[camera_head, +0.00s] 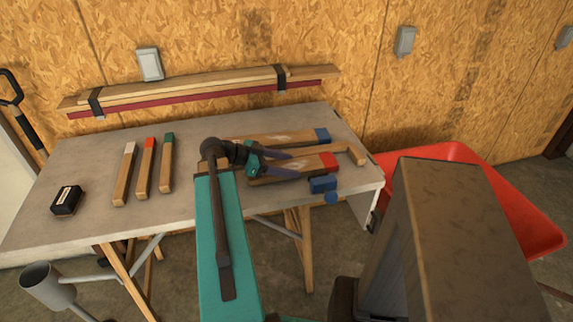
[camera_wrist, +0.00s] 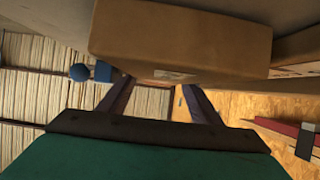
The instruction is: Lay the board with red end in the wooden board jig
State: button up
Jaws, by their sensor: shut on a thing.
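The board with the red end (camera_head: 328,161) lies over the right half of the grey table. My gripper (camera_head: 290,165) is shut on this board, its two dark fingers reaching over it from the left. In the wrist view a broad wooden piece (camera_wrist: 180,40) fills the space beyond the fingertips (camera_wrist: 155,88); no red end shows on it. A wooden piece (camera_head: 352,153) at the right appears to be part of the board jig. My arm and gripper hide much of the jig, and I cannot tell whether the held board touches it.
A blue fitting with a round knob (camera_head: 322,185) sits at the front edge. Sticks with white, red and green ends (camera_head: 146,170) and a black box (camera_head: 67,200) are left. A red tub (camera_head: 520,210) stands right.

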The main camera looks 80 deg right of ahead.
jog(key=shift+f, duration=0.2)
jog(key=o, duration=1.4)
jog(key=shift+a, duration=0.1)
jog(key=shift+w, duration=0.15)
